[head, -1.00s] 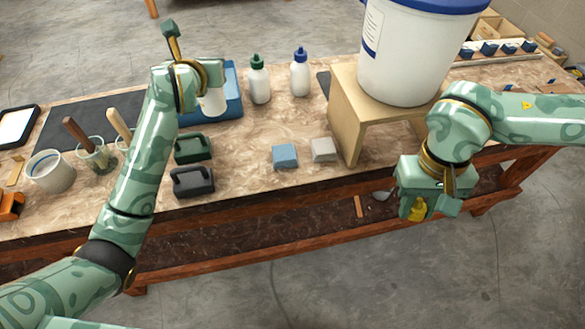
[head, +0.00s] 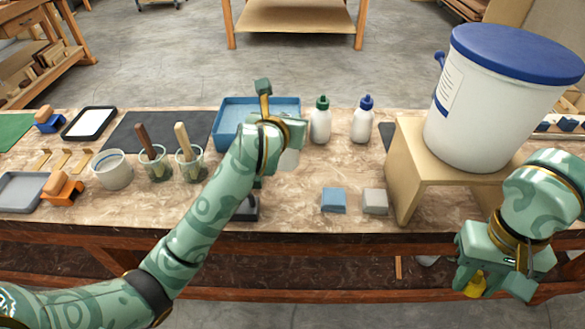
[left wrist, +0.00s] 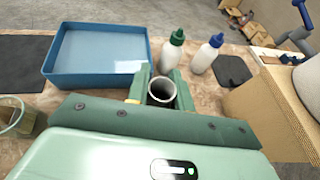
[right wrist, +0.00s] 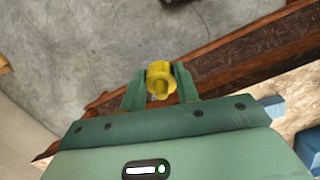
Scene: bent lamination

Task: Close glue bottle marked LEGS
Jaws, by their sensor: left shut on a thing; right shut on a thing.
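A white open-topped bottle (head: 288,161) is in my left gripper (head: 284,145), held upright above the table in front of the blue tray. In the left wrist view its round open mouth (left wrist: 162,91) shows between the fingers. My right gripper (head: 474,273) is shut on a yellow cap (head: 475,286), low in front of the table's front edge at the right. The cap (right wrist: 160,78) also shows between the fingertips in the right wrist view. Cap and bottle are well apart. No LEGS marking is readable on the bottle; its label side is hidden.
A green-capped bottle (head: 320,122) and a blue-capped bottle (head: 362,122) stand right of the blue tray (head: 228,116). A white bucket (head: 480,115) stands on a wooden stand (head: 408,180). Blue (head: 334,201) and grey (head: 374,202) blocks lie near the front edge. Brush cups (head: 190,165) stand left.

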